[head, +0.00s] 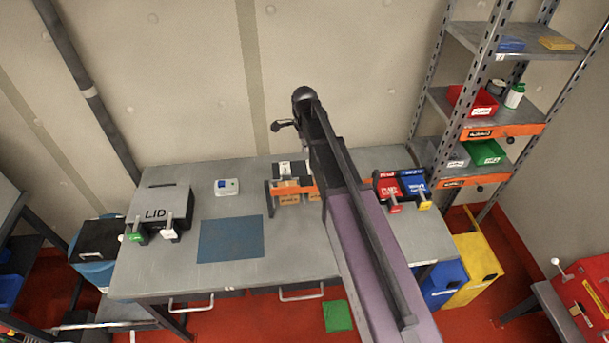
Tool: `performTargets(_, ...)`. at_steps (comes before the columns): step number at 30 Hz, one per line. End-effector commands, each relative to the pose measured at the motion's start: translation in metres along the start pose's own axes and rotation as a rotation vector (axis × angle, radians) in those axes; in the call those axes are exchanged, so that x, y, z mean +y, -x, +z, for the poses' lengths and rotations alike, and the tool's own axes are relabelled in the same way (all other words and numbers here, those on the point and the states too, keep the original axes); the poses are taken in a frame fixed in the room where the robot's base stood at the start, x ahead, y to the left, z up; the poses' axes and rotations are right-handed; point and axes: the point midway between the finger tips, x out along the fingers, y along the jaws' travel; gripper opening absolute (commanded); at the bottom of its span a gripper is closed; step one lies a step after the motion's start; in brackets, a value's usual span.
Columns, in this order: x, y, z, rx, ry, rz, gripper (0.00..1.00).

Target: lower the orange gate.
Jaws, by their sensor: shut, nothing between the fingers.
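An orange bar (292,189), which looks like the gate, runs level across the front of a dark rack on the grey table. It stands above the tabletop, in front of small orange-brown boxes (289,199). My arm hides its middle, and a short orange piece shows again right of the arm. My gripper (277,126) seems to be the small dark shape left of my arm's far end, shut and empty. In the picture it is above the rack, apart from the bar. Its exact height and distance cannot be told.
A grey LID box (160,204), a white device (227,187) and a blue mat (230,239) are on the table's left. Red (389,189) and blue (414,186) bins stand right of the rack. A shelf (425,150) with orange labelled bars (503,131) is at right.

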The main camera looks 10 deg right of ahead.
Motion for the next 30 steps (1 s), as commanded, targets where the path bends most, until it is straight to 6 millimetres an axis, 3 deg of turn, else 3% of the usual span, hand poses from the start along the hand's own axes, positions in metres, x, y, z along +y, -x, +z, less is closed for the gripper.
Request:
performTargets(14,0.000,-0.007,0.000,0.000,0.002,0.000,0.00)
performTargets(30,0.000,-0.046,0.000,0.000,0.003,0.000,0.00)
